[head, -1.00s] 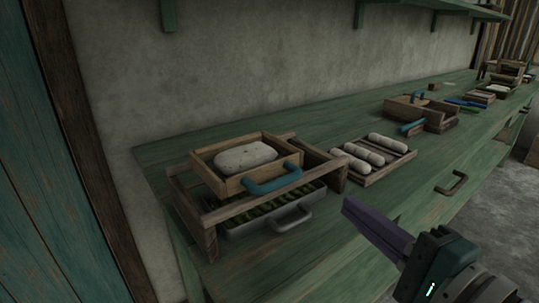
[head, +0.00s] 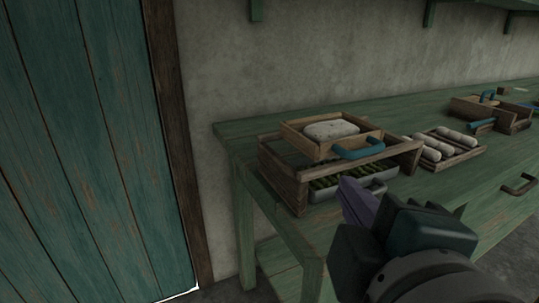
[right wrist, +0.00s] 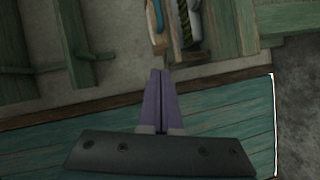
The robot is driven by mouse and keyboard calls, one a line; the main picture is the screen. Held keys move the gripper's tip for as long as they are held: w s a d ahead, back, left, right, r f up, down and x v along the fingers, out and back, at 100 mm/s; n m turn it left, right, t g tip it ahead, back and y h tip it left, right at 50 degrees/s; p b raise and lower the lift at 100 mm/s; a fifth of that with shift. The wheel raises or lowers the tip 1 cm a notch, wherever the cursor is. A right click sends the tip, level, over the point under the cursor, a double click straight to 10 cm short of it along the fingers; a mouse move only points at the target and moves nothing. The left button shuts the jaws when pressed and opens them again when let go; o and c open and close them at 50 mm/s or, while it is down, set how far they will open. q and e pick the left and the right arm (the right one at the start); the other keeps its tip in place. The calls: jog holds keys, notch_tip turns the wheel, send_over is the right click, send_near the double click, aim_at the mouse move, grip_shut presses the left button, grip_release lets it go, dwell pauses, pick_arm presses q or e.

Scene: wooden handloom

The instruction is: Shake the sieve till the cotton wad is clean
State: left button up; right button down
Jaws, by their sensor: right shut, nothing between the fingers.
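The sieve (head: 298,142) is a shallow wooden frame with a blue handle (head: 360,150) at its front, resting on a wooden stand (head: 296,192). The cotton wad (head: 331,130), pale with a few dark specks, lies in the sieve. Under the sieve, a grey tray (head: 352,191) with dark green contents sits inside the stand. My right gripper (head: 347,182) has purple fingers, shut and empty, in front of the stand and below the blue handle in the picture. In the right wrist view its fingers (right wrist: 161,75) lie together. My left gripper is out of view.
To the right on the green bench (head: 236,129) is a wooden rack (head: 457,160) of white rolls. Farther right is a wooden box (head: 483,111) with blue-handled pieces. A teal door (head: 90,150) stands at left.

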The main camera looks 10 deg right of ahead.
aim_at(376, 151)
jog(key=d+x, duration=0.1)
jog(key=x, duration=0.3)
jog(key=d+b+x, duration=0.1)
jog(key=x, duration=0.3)
jog(key=d+x, duration=0.1)
jog(key=x, duration=0.3)
jog(key=shift+w+f+b, duration=0.2)
jog(key=shift+f+b, duration=0.1)
jog(key=shift+b, duration=0.05)
jog(key=shift+d, duration=0.1)
jog(key=d, duration=0.2)
jog(key=w+d, duration=0.1)
jog(key=d, duration=0.1)
jog(key=w+d, duration=0.1)
jog(key=shift+w+d+p, duration=0.1)
jog(key=shift+d+p, duration=0.3)
